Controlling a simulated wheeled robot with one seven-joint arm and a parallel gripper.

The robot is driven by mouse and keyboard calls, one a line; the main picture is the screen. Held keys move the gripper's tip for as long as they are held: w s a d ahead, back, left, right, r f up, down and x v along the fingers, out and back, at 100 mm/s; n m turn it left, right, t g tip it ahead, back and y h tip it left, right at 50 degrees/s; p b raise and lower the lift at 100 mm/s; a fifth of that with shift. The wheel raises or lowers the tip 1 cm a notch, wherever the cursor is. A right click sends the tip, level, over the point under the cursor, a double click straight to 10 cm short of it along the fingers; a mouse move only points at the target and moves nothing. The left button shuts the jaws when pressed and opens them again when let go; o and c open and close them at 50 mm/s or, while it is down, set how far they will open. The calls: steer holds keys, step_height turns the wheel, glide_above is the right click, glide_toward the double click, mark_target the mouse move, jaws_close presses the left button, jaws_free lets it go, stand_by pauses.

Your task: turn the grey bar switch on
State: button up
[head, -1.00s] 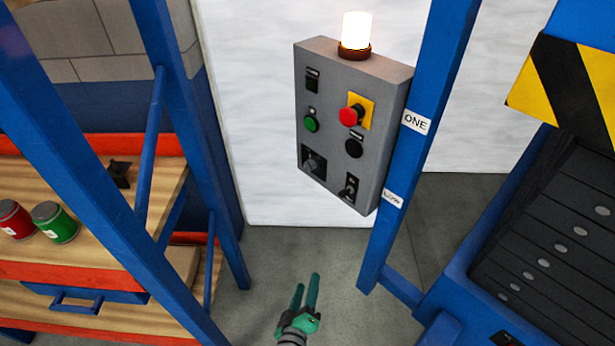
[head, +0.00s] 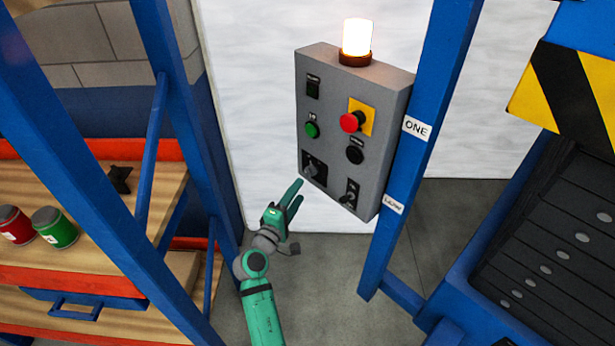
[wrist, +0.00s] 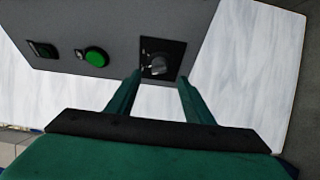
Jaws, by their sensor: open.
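The grey bar switch (head: 312,168) sits on a black square plate at the lower left of the grey control panel (head: 335,190). In the wrist view the grey bar switch (wrist: 158,66) shows just beyond and between the fingertips, with its plate around it. My gripper (head: 297,191) is open and empty, just below and left of the switch in the head view, pointing up toward it. It appears apart from the switch. The wrist view shows both green fingers of my gripper (wrist: 159,82) spread. The bar's exact angle is too small to tell.
The panel also carries a green button (head: 312,130), a red mushroom button (head: 350,122), a black button (head: 355,155), a toggle (head: 350,195) and a lit lamp (head: 357,38). A blue post (head: 410,150) stands right of it. Shelving with cans (head: 54,228) is at left.

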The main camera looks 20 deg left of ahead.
mark_target(309, 174)
steer(key=w, duration=0.8)
steer(key=shift+w+d, duration=0.3)
steer(key=shift+w, duration=0.1)
steer(key=c, duration=1)
